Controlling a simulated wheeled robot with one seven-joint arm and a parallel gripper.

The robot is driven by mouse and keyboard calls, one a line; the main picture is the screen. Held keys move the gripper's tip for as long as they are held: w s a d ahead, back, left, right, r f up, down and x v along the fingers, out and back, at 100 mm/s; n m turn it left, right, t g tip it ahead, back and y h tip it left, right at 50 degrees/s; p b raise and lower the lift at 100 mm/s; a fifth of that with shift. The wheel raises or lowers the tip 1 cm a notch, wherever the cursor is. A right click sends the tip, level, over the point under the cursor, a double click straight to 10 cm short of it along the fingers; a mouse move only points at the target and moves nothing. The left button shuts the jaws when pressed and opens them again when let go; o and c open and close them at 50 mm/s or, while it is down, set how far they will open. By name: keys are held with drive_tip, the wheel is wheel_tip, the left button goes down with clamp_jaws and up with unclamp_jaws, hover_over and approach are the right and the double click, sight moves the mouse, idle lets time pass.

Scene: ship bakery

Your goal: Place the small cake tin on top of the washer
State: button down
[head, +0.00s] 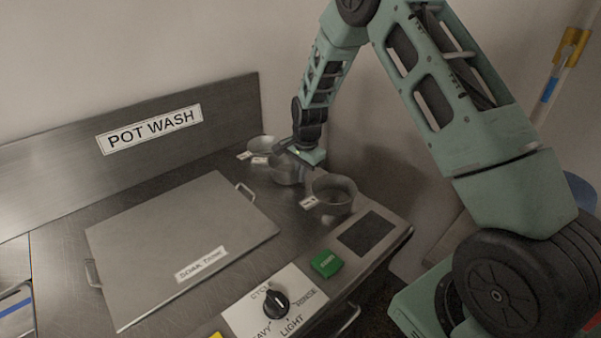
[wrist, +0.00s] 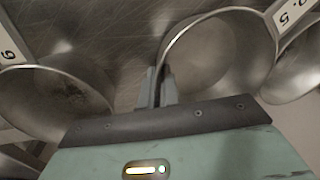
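Three round grey metal tins with small white labels stand in a row on the right of the pot-wash unit: a back tin (head: 261,142), a middle tin (head: 286,174) and a front tin (head: 334,196). Which is the small cake tin is not readable in the head view. My gripper (head: 290,150) is at the middle tin's right rim. In the wrist view my gripper (wrist: 162,88) has its fingers close together across the wall of a tin (wrist: 215,60) beside a "2.5" label. The washer (head: 55,240) is the steel unit with the "POT WASH" sign.
A flat steel lid (head: 180,235) with handles and a "SOAK" label covers much of the top. A green button (head: 327,263), a cycle dial (head: 275,303) and a dark panel (head: 365,234) lie along the front right. Another tin (wrist: 50,100) is close left in the wrist view.

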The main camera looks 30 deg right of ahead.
drive_tip(key=shift+f, duration=0.3)
drive_tip(key=c, duration=1.6)
unclamp_jaws()
drive_tip(key=shift+r, duration=0.1)
